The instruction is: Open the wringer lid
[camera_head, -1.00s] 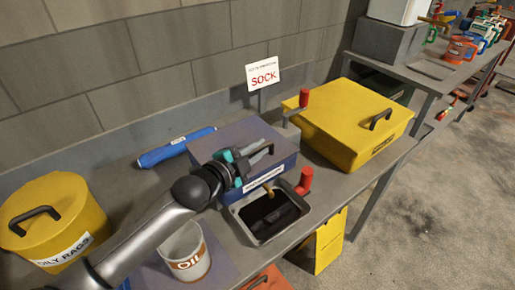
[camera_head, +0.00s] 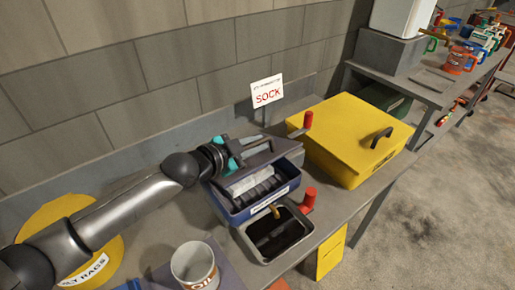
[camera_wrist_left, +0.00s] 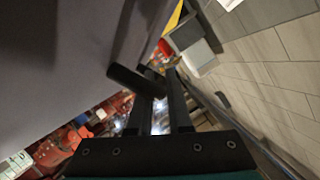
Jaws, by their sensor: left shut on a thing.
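The wringer (camera_head: 270,203) is a blue box with a white label on its front, in the middle of the head view. Its grey lid (camera_head: 284,147) is raised and tilted up at the back, and dark ribbed rollers (camera_head: 262,188) and a pale sheet show inside. My left gripper (camera_head: 260,146) is at the raised lid, shut on its dark handle. In the left wrist view the handle (camera_wrist_left: 136,80) crosses between the fingers, with the lid's grey face (camera_wrist_left: 60,50) filling the upper left. My right gripper is not in view.
A yellow box (camera_head: 350,140) is on the right, a white OIL cup (camera_head: 195,265) at the front. A SOCK sign (camera_head: 267,91) stands behind. A yellow bin (camera_head: 60,215) is left.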

